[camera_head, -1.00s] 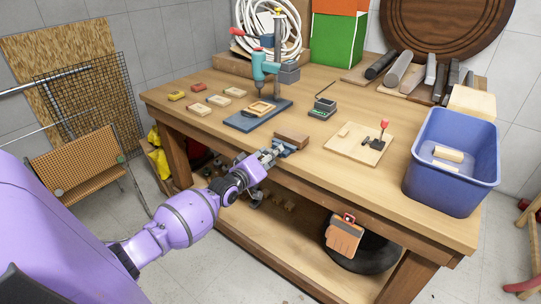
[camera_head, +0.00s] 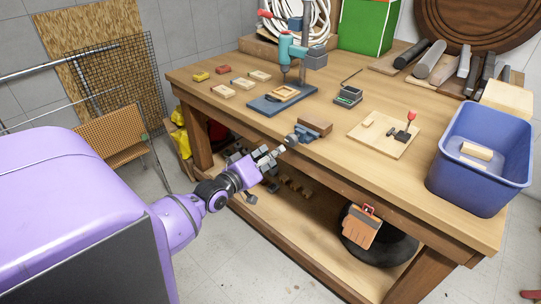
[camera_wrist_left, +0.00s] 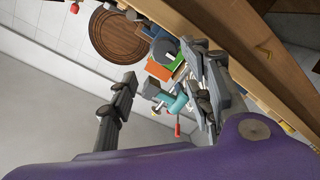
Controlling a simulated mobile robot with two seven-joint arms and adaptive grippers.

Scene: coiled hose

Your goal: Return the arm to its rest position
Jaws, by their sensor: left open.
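My left arm, purple with dark joints, reaches in from the left in the head view. Its gripper (camera_head: 274,157) is in front of the workbench's (camera_head: 340,165) front edge, just left of a small grey vise (camera_head: 304,135) with a brown block (camera_head: 316,126). In the left wrist view the gripper (camera_wrist_left: 165,68) has its two dark fingers wide apart with nothing held between them. The bench edge (camera_wrist_left: 245,45) runs close beside the right finger in that view. My right gripper is not in view.
On the bench are a teal drill press (camera_head: 288,52), a blue bin (camera_head: 480,160), a wooden board with a red-knobbed lever (camera_head: 385,133) and several small blocks.

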